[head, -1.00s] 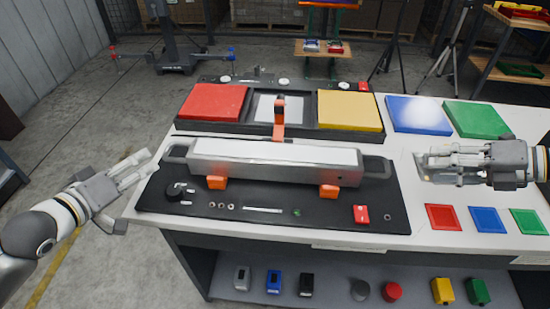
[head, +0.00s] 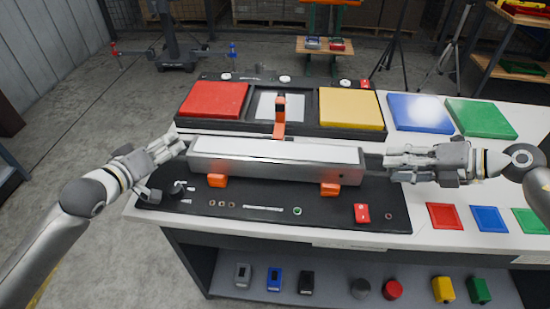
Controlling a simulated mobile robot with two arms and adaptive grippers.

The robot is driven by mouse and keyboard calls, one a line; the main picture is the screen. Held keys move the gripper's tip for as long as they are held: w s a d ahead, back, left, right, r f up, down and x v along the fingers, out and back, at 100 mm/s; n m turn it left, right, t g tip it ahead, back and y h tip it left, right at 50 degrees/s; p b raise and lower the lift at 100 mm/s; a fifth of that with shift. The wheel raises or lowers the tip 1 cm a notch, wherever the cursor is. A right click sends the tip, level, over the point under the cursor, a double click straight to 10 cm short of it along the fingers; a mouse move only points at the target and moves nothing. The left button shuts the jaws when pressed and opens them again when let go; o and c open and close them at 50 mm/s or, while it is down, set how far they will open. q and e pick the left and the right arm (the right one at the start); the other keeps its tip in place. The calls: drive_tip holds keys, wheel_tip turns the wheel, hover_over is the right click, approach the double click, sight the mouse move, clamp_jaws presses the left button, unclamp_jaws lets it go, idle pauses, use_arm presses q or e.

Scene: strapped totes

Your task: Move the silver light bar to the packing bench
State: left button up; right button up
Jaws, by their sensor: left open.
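The silver light bar (head: 275,163) lies across the black mat on the white bench, on two orange supports (head: 217,180). An orange upright clip (head: 280,115) stands behind its middle. My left gripper (head: 180,145) is open at the bar's left end and its fingers cover most of the dark end handle. My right gripper (head: 389,166) is at the bar's right end, its fingers spread and pointing left beside the dark end handle (head: 371,162). I cannot tell whether either gripper touches the bar.
The black mat (head: 330,215) holds small parts and a red block (head: 362,213). Behind the bar are a red pad (head: 214,100) and a yellow pad (head: 350,109). Blue (head: 419,113) and green (head: 480,118) pads lie right. A shelf below (head: 330,285) holds several small items.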

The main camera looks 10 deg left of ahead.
use_arm(q)
drive_tip(key=shift+w+d+f, duration=0.15)
drive_tip(key=shift+w+f, duration=0.1)
drive_tip(key=shift+w, duration=0.4)
use_arm(e)
drive_tip(key=shift+w+a+f, duration=0.25)
drive_tip(key=shift+a+f, duration=0.1)
drive_tip(key=shift+a, duration=0.2)
use_arm(q)
drive_tip(key=c, duration=0.8)
use_arm(e)
drive_tip(key=c, duration=0.8)
use_arm(q)
clamp_jaws()
use_arm(e)
clamp_jaws()
use_arm(q)
drive_tip(key=shift+s+f, duration=0.1)
use_arm(e)
drive_tip(key=shift+s, duration=0.1)
use_arm(q)
drive_tip(key=shift+r, duration=0.25)
use_arm(e)
drive_tip(key=shift+r, duration=0.25)
